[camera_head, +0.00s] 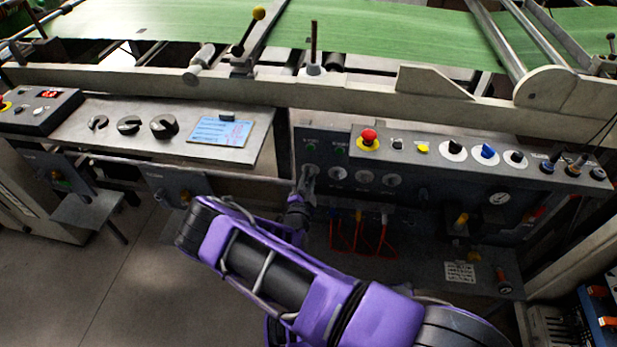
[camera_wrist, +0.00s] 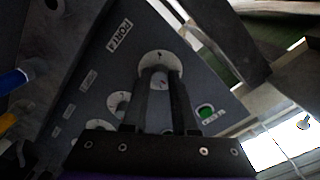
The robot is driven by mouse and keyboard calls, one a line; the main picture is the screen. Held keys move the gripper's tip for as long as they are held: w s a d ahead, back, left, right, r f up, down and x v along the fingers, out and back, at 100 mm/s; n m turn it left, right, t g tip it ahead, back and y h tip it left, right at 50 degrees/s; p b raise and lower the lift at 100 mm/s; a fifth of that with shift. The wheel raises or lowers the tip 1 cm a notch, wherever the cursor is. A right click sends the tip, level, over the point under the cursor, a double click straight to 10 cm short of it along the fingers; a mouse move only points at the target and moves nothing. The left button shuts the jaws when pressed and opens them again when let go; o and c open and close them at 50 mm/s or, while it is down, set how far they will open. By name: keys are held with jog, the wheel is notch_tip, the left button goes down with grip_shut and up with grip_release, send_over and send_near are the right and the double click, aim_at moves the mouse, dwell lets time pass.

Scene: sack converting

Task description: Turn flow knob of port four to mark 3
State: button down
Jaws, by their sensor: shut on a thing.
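My gripper (camera_head: 307,181) reaches the left end of a row of round white dials on the grey control panel (camera_head: 430,205). In the wrist view its two fingers (camera_wrist: 161,76) are closed around the knob at the middle of a white dial (camera_wrist: 160,56). A label (camera_wrist: 119,36) beside this dial seems to read "PORT 4". The fingers hide much of the knob, and the dial's marks are too small to read.
More white dials (camera_head: 364,177) sit just right of my gripper. Above are a red emergency button (camera_head: 368,138) and several switches. Red hoses (camera_head: 375,240) hang below. A left console holds black knobs (camera_head: 163,126) and a blue sheet (camera_head: 220,131). A green button (camera_wrist: 205,111) is close to my fingers.

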jog(key=m+p, duration=0.2)
jog(key=m, duration=0.6)
jog(key=m+y+p, duration=0.1)
jog(key=m+p, duration=0.2)
jog(key=m, duration=1)
jog(key=m+p, duration=0.1)
jog(key=m, duration=0.4)
jog(key=shift+m, duration=0.4)
jog(key=shift+f, duration=0.1)
jog(key=c, duration=0.7)
grip_release()
